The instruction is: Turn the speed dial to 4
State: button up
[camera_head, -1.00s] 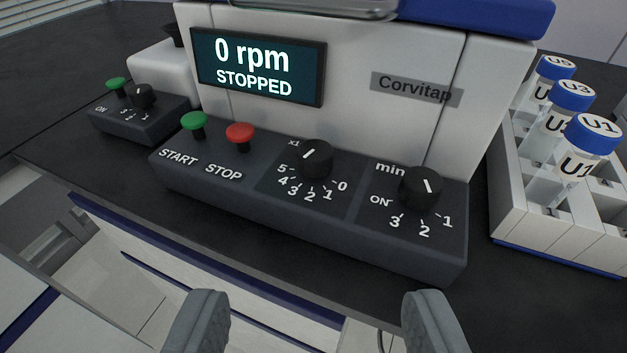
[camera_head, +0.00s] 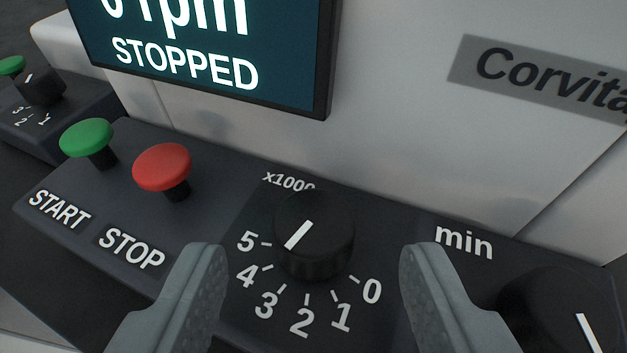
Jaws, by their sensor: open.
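The speed dial (camera_head: 314,240) is a black round knob with a white pointer line, under the label x1000, on the dark sloped panel. Its scale runs from 0 at the lower right round to 5 at the left. The pointer line slants to the lower left, towards the 3 and 4 marks; I cannot tell the exact mark. My gripper (camera_head: 311,258) is open and empty. Its grey fingers show to the left and right of the dial with clear gaps; I see no contact. The display (camera_head: 200,60) reads STOPPED, its upper line cut off.
The green START button (camera_head: 86,138) and red STOP button (camera_head: 163,166) stand left of the dial. A second black knob, the min dial (camera_head: 560,310), is close beyond the right finger. The white housing (camera_head: 400,140) rises behind the panel. Another small control box (camera_head: 38,120) is at far left.

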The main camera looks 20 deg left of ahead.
aim_at(291, 250)
jog(key=shift+x, duration=1.55)
jog(key=shift+c, duration=0.4)
jog(key=c, duration=0.9)
jog(key=m+h, duration=0.3)
jog(key=h, duration=0.1)
jog(key=shift+s+a+t, duration=0.1)
jog(key=shift+a+t, duration=0.15)
jog(key=shift+t, duration=0.15)
jog(key=shift+a+m+h, duration=0.1)
jog(key=shift+m+h, duration=1.2)
